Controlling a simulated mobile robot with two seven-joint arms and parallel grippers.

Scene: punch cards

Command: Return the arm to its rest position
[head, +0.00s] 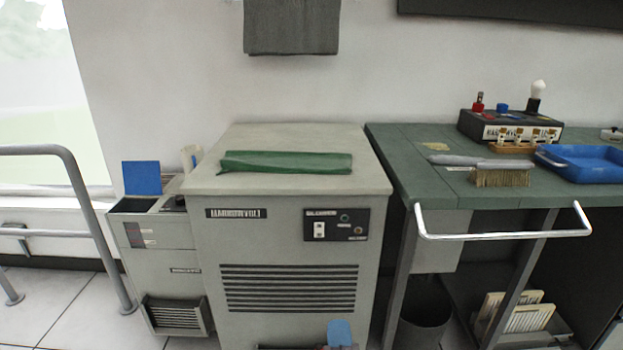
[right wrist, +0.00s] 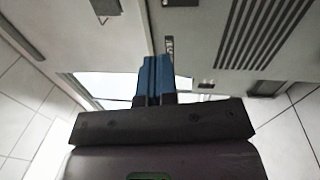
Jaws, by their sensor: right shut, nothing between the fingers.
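My right gripper (head: 340,332) shows only as blue fingertips at the bottom edge of the head view, in front of the lower part of the grey cabinet (head: 290,230). In the right wrist view the blue fingers of the right gripper (right wrist: 154,62) lie together, shut and empty. They point toward the grey cabinet front, with its dark vent slots at the upper right of that view. The rest of the right arm is out of the head view. My left gripper is not in view.
A folded green cloth (head: 285,162) lies on the cabinet. A smaller grey machine (head: 165,235) with a blue panel (head: 142,178) stands left. The green workbench (head: 410,165) at right has a projecting metal rail (head: 500,236), a brush (head: 500,178) and a blue tray (head: 590,178). A bin (head: 425,312) stands below.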

